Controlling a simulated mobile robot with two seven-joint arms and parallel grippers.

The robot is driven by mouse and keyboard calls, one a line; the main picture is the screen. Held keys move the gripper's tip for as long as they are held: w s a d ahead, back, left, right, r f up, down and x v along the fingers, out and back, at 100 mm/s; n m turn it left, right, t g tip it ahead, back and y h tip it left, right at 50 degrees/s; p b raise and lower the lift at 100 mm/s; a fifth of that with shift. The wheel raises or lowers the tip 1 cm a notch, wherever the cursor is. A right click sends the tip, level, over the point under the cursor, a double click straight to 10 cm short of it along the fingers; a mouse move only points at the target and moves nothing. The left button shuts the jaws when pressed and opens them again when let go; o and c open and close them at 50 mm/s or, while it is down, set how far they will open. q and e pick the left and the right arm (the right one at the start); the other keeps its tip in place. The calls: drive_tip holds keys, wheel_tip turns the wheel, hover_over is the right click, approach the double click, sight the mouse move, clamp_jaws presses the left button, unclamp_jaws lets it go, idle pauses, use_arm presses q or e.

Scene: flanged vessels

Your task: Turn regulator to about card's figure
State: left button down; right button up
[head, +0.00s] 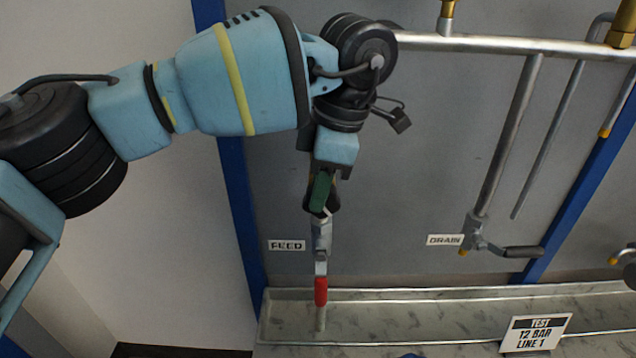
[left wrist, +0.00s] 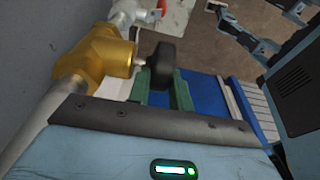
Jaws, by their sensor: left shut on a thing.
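The card (head: 537,335) stands at the lower right of the head view and reads "TEST 12 BAR LINE 1". My left gripper (head: 321,195) points down in front of the grey panel, above the FEED label's height. In the left wrist view, the regulator's brass body (left wrist: 103,52) sits on a grey pipe, with a black knob (left wrist: 162,66) on its right side. The green fingers of my left gripper (left wrist: 160,88) are shut on this knob. In the head view my gripper and wrist hide the regulator. No gauge reading shows in either view. My right gripper is not clearly seen.
A FEED label (head: 287,245) is beside a red-handled valve (head: 321,291) below my left gripper. A DRAIN label (head: 445,240) is beside a dark-handled valve (head: 478,232). A horizontal pipe (head: 500,44) crosses the top right. A shallow marbled tray (head: 420,312) runs along the panel's bottom.

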use_arm(q)
drive_tip(key=c, duration=1.5)
unclamp_jaws()
drive_tip(key=shift+c, duration=0.2)
use_arm(e)
drive_tip(key=shift+s+f, duration=0.15)
drive_tip(key=shift+s, duration=0.15)
use_arm(q)
drive_tip(key=v, duration=0.6)
drive_tip(key=shift+d+r, duration=0.1)
drive_tip(key=shift+r, duration=0.15)
drive_tip(key=shift+d+r, duration=0.1)
drive_tip(key=shift+r, duration=0.5)
use_arm(e)
drive_tip(key=shift+f, duration=0.2)
use_arm(q)
drive_tip(key=shift+s+f, duration=0.1)
use_arm(e)
drive_tip(key=shift+s, duration=0.15)
